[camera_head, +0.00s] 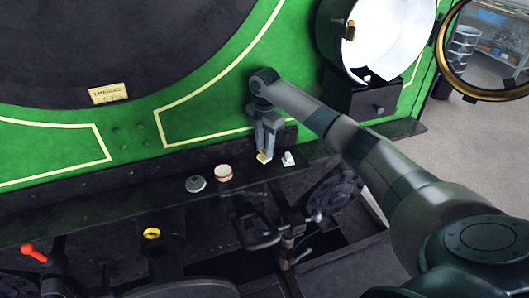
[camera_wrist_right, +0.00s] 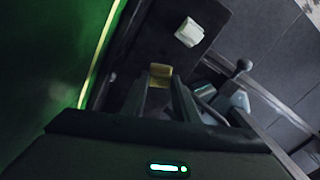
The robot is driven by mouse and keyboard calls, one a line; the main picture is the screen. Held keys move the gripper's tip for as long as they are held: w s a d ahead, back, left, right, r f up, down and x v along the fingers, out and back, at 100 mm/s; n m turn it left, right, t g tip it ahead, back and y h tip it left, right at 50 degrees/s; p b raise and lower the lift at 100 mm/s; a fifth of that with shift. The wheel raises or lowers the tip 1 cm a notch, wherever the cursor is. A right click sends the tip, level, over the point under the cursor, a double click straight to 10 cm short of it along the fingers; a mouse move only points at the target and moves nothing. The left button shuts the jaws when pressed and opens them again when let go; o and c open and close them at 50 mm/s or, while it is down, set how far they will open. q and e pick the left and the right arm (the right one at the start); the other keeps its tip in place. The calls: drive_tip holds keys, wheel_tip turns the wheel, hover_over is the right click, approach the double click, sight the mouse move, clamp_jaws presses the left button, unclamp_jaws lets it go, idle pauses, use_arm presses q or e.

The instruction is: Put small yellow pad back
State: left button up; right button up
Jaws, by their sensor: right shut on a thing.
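The small yellow pad (camera_head: 263,157) is between the fingertips of my right gripper (camera_head: 264,150), low over the dark ledge below the green panel. In the right wrist view the yellow pad (camera_wrist_right: 160,71) shows at the ends of the two fingers (camera_wrist_right: 161,85), which are shut on it. I cannot tell whether the pad touches the ledge. My left gripper is not in view.
A small white block (camera_head: 288,159) stands on the ledge (camera_head: 130,194) just right of the pad; it also shows in the wrist view (camera_wrist_right: 189,32). A round white-topped tin (camera_head: 223,172) and a grey round lid (camera_head: 196,184) sit to the left. A black lever mechanism (camera_head: 255,228) lies in front.

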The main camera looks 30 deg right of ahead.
sight(264, 150)
wheel_tip(264, 150, down, 2)
drive_tip(key=shift+s+p, duration=0.1)
drive_tip(key=shift+p, duration=0.45)
drive_tip(key=shift+f+p, duration=0.3)
drive_tip(key=shift+p, duration=0.05)
drive_tip(key=shift+w+f, duration=0.2)
drive_tip(key=shift+f, duration=0.15)
drive_tip(key=shift+f, duration=0.1)
drive_tip(key=o, duration=0.9)
drive_tip(key=shift+o, duration=0.2)
